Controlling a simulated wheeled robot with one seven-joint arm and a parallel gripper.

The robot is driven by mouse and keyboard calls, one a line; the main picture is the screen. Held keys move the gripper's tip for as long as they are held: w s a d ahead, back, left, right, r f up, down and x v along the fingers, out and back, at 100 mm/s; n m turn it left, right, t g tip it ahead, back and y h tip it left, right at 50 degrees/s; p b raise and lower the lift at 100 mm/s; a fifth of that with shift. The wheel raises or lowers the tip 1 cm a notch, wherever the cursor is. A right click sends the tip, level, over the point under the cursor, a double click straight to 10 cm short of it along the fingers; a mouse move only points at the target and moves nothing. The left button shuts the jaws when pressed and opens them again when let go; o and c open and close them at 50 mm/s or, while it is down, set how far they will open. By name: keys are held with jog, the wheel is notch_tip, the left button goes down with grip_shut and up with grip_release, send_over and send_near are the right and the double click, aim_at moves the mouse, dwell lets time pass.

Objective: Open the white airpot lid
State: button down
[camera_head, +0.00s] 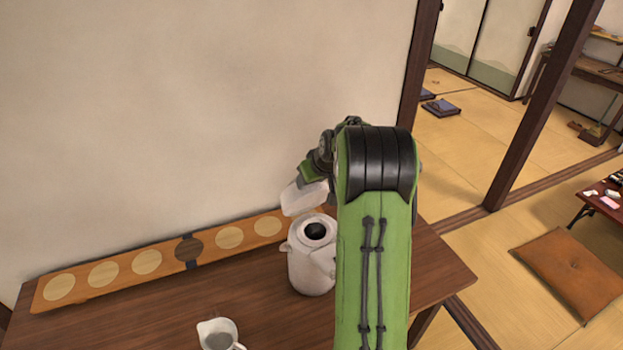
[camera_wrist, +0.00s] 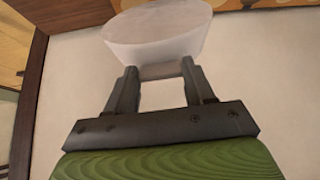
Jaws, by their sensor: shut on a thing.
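The white airpot (camera_head: 312,262) stands upright on the brown table, with its dark round mouth uncovered at the top. Its white lid (camera_head: 303,198) is raised and tilted above the mouth, toward the wall. In the head view my gripper sits at the lid, partly hidden by my green arm. In the wrist view my gripper (camera_wrist: 162,82) has its two dark fingers on either side of a narrow part of the pale lid (camera_wrist: 158,30). Whether the lid is still joined to the airpot by a hinge cannot be seen.
A long wooden board (camera_head: 150,262) with pale round inlays lies along the wall behind the airpot. A white pitcher (camera_head: 219,336) stands at the table's front. The brown table (camera_head: 255,300) is bare between them. A cushion (camera_head: 570,272) lies on the tatami at right.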

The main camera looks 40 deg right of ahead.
jog(key=shift+w, duration=0.2)
jog(key=shift+s, duration=0.15)
dwell(0.5)
jog(key=shift+c, duration=2)
grip_release()
jog(key=shift+s, duration=0.1)
jog(key=v, duration=1.5)
jog(key=shift+s+a+r+b, duration=0.15)
jog(key=shift+s+r+b, duration=0.05)
jog(key=shift+r+b, duration=0.1)
jog(key=shift+f, duration=0.1)
